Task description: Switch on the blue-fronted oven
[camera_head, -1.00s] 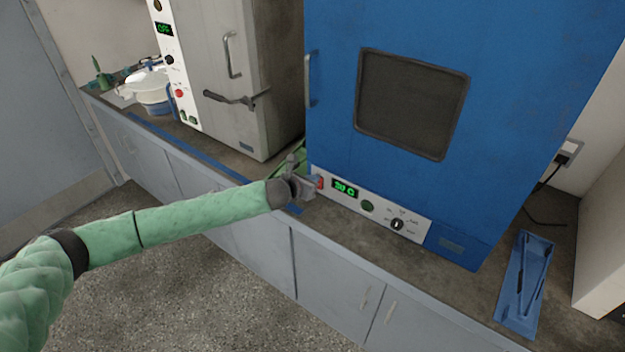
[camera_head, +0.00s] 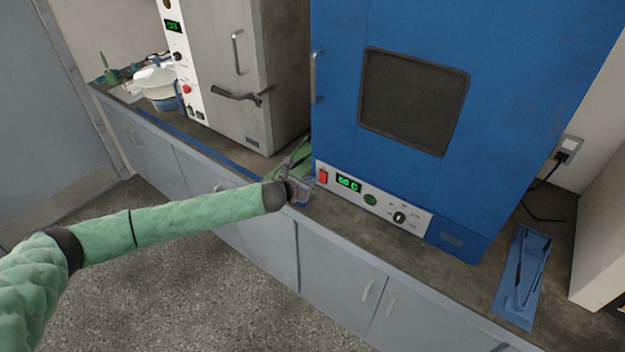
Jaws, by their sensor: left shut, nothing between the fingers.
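The blue-fronted oven (camera_head: 345,130) stands on the counter at the centre right, its door with a dark window shut. Its light control strip holds a red switch (camera_head: 323,176), a lit green display (camera_head: 348,183) that seems to read "60 C", a round green part (camera_head: 370,200) and a black knob (camera_head: 400,217). My left gripper (camera_head: 305,187) is shut and empty just left of the red switch, apart from it. The switch is in plain sight. My right gripper is not in view.
A grey oven (camera_head: 215,75) with a display stands to the left. A white and blue bowl-like vessel (camera_head: 158,88) is at the far left of the counter (camera_head: 340,215). A blue tray (camera_head: 518,290) with tools lies at the right. A plug and cord are on the wall behind.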

